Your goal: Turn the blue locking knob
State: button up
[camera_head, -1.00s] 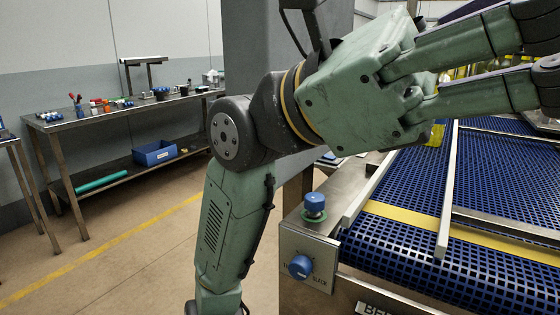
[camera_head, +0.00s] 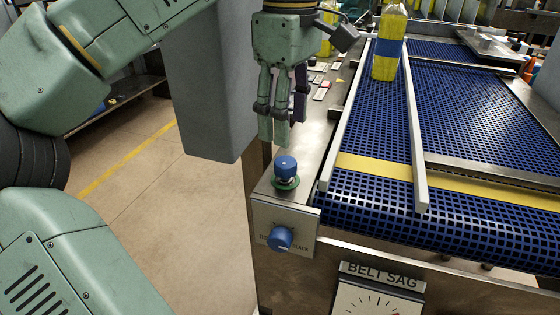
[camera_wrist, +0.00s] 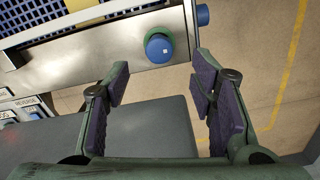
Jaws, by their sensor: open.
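A blue knob (camera_head: 286,166) stands upright on a green base on the steel corner plate of the conveyor. It also shows in the wrist view (camera_wrist: 159,46), ahead of the gap between my fingers. A second blue knob (camera_head: 281,238) sits on the front panel below, beside lettering ending in "SLACK"; its edge shows in the wrist view (camera_wrist: 203,15). Which of them is the locking knob is not marked. My gripper (camera_head: 283,138) points down just above and behind the upright knob, apart from it. In the wrist view my gripper (camera_wrist: 160,78) is open and empty.
A blue mesh belt (camera_head: 400,205) with metal lane rails (camera_head: 417,150) lies to the right. A yellow bottle with a blue band (camera_head: 389,45) stands on it. A belt sag gauge (camera_head: 380,300) is below. A grey column (camera_head: 210,90) stands left of my gripper.

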aim_at(288, 161)
notch_tip(288, 161, down, 9)
dwell(0.3)
jog(key=shift+c, duration=0.3)
jog(key=c, duration=1.1)
